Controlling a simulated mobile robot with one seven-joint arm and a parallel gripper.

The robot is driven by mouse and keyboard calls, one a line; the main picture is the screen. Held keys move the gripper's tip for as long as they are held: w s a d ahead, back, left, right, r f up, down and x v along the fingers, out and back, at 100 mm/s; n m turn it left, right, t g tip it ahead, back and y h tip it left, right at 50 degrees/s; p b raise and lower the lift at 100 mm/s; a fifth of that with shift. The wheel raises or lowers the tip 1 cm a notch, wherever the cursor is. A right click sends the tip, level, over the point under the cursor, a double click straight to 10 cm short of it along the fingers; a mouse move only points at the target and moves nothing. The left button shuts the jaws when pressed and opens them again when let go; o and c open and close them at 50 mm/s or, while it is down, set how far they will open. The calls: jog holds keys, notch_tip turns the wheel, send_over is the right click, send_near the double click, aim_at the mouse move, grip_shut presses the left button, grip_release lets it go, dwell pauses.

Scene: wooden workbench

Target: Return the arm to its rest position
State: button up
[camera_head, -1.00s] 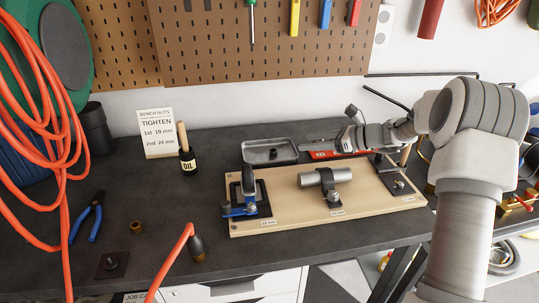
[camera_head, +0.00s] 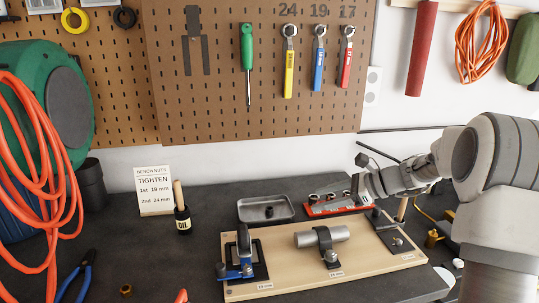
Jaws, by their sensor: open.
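My arm reaches in from the right edge, and my gripper (camera_head: 357,189) is at its left end, by the right end of a red socket rack (camera_head: 335,208) behind the wooden board. The gripper is small in this view and its fingers are seen edge-on. It is open, and nothing shows between its fingers. The wooden board (camera_head: 290,282) bears a blue-handled clamp fixture (camera_head: 240,262) at left, a metal cylinder in a black bracket (camera_head: 322,237) in the middle and a black plate (camera_head: 394,240) at right.
A grey tray (camera_head: 266,209) sits behind the board. Three wrenches (camera_head: 319,60) and a green screwdriver (camera_head: 247,62) hang on the pegboard. Orange hose (camera_head: 45,160) hangs at far left. Air above the board is clear.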

jog(key=s+a+r+n+g+h, duration=0.1)
jog(key=s+a+r+n+h, duration=0.15)
jog(key=s+n, duration=0.45)
jog(key=s+a+r+n+g+h, duration=0.1)
jog(key=s+a+r+n+h, duration=0.2)
jog(key=s, duration=0.8)
jog(key=s+d+r+n+t+h+p, duration=0.1)
jog(key=s+d+n+h, duration=0.1)
jog(key=s+n, duration=0.3)
jog(key=s+d+r+n+t+h, duration=0.1)
jog(key=s+n, duration=0.4)
jog(key=s, duration=0.5)
jog(key=d+t+h, duration=0.1)
jog(key=d+h, duration=0.1)
jog(key=shift+s+d+p, duration=0.15)
jog(key=shift+d+p, duration=0.2)
jog(key=shift+d, duration=0.05)
jog(key=shift+h, duration=0.25)
